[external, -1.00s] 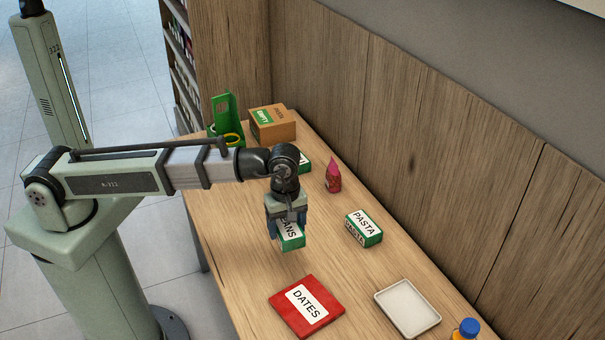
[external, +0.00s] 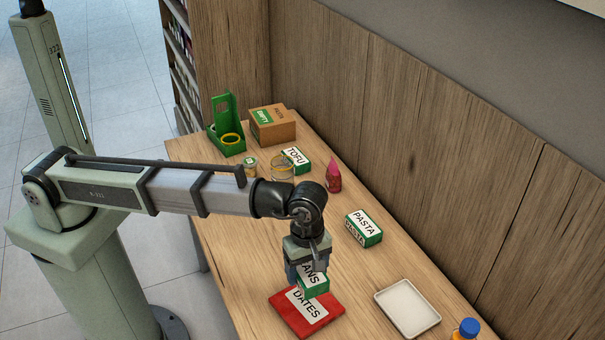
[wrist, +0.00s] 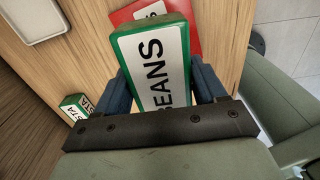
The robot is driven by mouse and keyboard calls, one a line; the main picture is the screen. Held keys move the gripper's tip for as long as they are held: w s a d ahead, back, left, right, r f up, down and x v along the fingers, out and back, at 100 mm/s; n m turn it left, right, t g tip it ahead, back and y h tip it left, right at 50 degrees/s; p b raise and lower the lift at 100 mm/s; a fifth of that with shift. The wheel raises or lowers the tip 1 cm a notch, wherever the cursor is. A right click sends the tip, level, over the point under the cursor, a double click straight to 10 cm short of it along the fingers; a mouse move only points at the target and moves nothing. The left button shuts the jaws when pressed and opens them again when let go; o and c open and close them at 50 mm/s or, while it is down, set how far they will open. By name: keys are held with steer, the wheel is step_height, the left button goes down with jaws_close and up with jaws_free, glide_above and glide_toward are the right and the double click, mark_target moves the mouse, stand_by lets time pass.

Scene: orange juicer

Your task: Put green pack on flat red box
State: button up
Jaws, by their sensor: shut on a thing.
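My gripper (external: 306,272) is shut on a green pack labelled BEANS (external: 317,287). In the wrist view the green pack (wrist: 150,62) sits between the two blue fingers. The flat red box labelled DATES (external: 290,316) lies on the table under the pack. In the wrist view the red box (wrist: 190,12) shows behind the pack, partly covered by it. In the external view the pack overlaps the box's upper right part. I cannot tell whether they touch.
A green PASTA pack (external: 364,228) and a pale tray (external: 408,308) lie to the right. A TOFU pack (external: 297,158), a pink item (external: 333,177), a glass jar (external: 281,168) and a cardboard box (external: 272,125) stand further back. An orange bottle with blue cap (external: 467,328) is at the front.

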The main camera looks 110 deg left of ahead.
mark_target(307, 304)
steer(key=shift+f, duration=4.85)
steer(key=shift+f, duration=0.1)
steer(key=o, duration=1.2)
step_height(307, 304, up, 12)
steer(key=shift+r, duration=0.1)
